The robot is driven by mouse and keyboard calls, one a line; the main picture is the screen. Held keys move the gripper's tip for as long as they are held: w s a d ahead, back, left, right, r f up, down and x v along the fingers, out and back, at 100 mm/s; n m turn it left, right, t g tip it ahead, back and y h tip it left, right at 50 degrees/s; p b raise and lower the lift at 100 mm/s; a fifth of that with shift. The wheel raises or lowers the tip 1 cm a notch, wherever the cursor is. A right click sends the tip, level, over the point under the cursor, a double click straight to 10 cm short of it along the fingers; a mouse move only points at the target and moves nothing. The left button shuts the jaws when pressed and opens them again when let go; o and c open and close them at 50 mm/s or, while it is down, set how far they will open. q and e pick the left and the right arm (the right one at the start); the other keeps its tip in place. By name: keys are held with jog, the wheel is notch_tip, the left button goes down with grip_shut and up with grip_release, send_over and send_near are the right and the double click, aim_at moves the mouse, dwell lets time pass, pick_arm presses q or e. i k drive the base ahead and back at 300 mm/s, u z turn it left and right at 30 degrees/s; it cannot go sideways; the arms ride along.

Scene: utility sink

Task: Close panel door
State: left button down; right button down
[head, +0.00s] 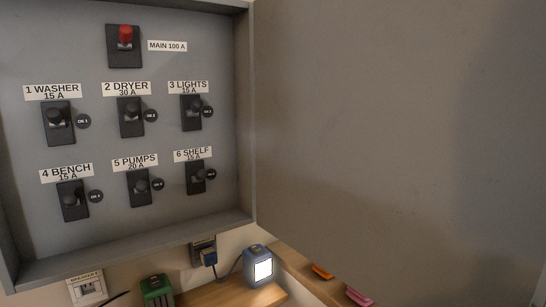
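The panel door (385,120) is a large flat grey sheet that fills the right half of the head view. It stands open, swung out to the right from the panel box's right edge. The grey panel box (212,150) is on the left, with its inside exposed. It holds a main switch with a red knob (125,36) at the top and two rows of labelled black breaker switches (130,117) below. The door's top and far right edges run out of the picture. Neither of my grippers shows in the head view.
Below the box are a white wall switch (86,288), a green device (157,290) and a blue-grey lamp with a lit face (258,266) on a wooden shelf (225,293). A cord runs from the lamp to a plug (208,257). Orange (322,271) and pink (359,297) items lie under the door.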

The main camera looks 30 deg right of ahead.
aim_at(400, 145)
jog(key=z, duration=0.45)
jog(key=i, duration=0.1)
jog(key=z, duration=1.1)
